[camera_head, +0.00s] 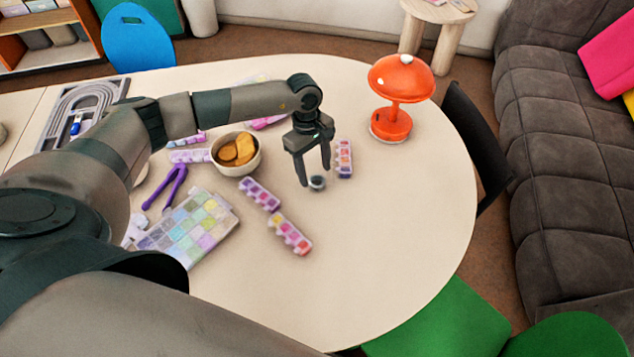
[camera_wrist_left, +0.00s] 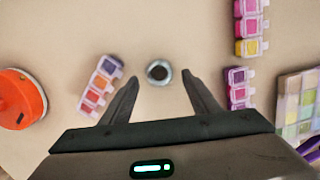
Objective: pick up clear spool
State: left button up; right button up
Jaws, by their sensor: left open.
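The spool (camera_head: 317,183) stands on the table as a small round piece with a grey rim and a dark centre. In the head view it is beside the tips of my left gripper (camera_head: 316,179), partly behind a finger. In the left wrist view the spool (camera_wrist_left: 159,72) lies just beyond and between the two open fingertips of the left gripper (camera_wrist_left: 160,82). The fingers do not touch it, and nothing is held. My right gripper is not in view.
Bead boxes (camera_head: 343,159) (camera_head: 290,233) stand close on both sides. A bowl of biscuits (camera_head: 235,154), purple pliers (camera_head: 166,188) and a large bead case (camera_head: 190,232) are to the left. An orange lamp (camera_head: 391,124) stands behind right. The table's front right is clear.

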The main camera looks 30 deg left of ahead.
aim_at(316, 176)
pick_arm(q)
jog(key=f, duration=0.3)
jog(key=shift+d+f+b, duration=0.1)
jog(key=shift+d+b, duration=0.15)
jog(key=shift+b, duration=0.15)
jog(key=c, duration=1)
